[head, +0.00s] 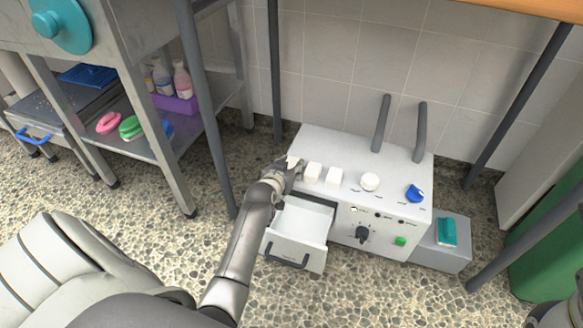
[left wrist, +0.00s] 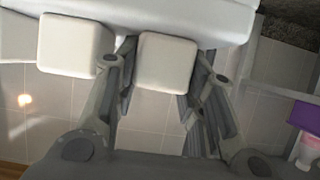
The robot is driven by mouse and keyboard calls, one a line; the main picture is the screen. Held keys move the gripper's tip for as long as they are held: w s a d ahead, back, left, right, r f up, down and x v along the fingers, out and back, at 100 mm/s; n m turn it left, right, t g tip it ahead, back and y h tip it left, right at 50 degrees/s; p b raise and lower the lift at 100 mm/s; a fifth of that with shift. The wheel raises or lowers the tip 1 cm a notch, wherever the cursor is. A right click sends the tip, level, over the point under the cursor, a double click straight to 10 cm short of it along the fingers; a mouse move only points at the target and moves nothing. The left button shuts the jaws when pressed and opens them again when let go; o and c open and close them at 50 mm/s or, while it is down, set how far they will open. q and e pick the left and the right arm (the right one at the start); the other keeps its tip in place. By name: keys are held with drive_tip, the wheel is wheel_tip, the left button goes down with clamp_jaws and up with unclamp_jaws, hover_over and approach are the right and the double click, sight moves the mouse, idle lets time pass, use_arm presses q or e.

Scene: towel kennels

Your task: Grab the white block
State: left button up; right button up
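The white machine (head: 355,150) has several small white pieces on its top. One white block (head: 293,161) is at its left end, partly hidden by my left gripper (head: 287,168). Two more white blocks, a nearer one (head: 313,172) and a further one (head: 334,176), stand to its right. In the left wrist view the end block (left wrist: 167,62) lies between the two spread fingers of my left gripper (left wrist: 163,75), with small gaps beside it. The neighbouring block (left wrist: 72,45) is just outside the left finger.
An open, empty drawer (head: 302,222) juts out below my left gripper. Two grey upright bars (head: 381,122) rise behind. A steel shelf (head: 150,130) stands left.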

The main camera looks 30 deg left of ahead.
use_arm(q)
drive_tip(key=shift+c, duration=0.8)
drive_tip(key=shift+r, duration=0.15)
